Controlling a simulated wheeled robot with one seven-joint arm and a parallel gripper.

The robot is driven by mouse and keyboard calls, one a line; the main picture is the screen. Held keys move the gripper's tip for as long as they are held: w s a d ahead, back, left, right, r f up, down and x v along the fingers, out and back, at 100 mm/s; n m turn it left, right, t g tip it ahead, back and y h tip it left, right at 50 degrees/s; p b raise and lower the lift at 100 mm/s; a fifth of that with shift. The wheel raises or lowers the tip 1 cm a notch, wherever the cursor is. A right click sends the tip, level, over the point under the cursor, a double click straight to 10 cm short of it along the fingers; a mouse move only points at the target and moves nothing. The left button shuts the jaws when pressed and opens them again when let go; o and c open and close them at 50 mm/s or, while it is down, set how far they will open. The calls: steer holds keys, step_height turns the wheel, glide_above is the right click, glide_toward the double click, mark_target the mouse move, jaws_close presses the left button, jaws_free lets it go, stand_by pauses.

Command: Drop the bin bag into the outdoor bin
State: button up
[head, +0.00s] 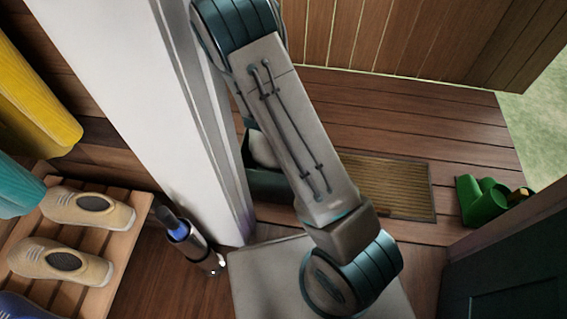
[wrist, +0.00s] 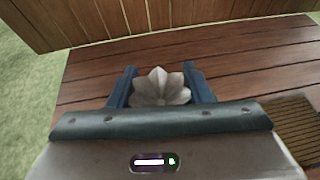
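In the wrist view my gripper (wrist: 160,84) has its two dark blue fingers either side of a pale grey, petal-shaped gathered top, which looks like the bin bag (wrist: 161,88). The top fills the gap between the fingers, and the bag's lower part is hidden. In the head view my arm covers the gripper. A pale rounded shape, probably the bag (head: 263,151), shows left of the arm beside the white post. Just below it is part of a dark green box-like thing (head: 268,184), possibly the outdoor bin; the arm and post hide most of it.
A white post (head: 190,120) stands close left of my arm. A doormat (head: 395,187) and green boots (head: 483,200) are on the wooden deck (head: 440,125). A dark door (head: 510,260) is at right. A shoe rack (head: 110,245) and a cylindrical stand (head: 193,248) are at left.

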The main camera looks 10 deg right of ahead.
steer(key=shift+o, duration=1)
steer(key=shift+s, duration=0.1)
steer(key=p+v, duration=0.4)
steer(key=v, duration=0.9)
steer(key=shift+s+a+r, duration=0.15)
steer(key=shift+s+a, duration=0.05)
steer(key=shift+s, duration=0.05)
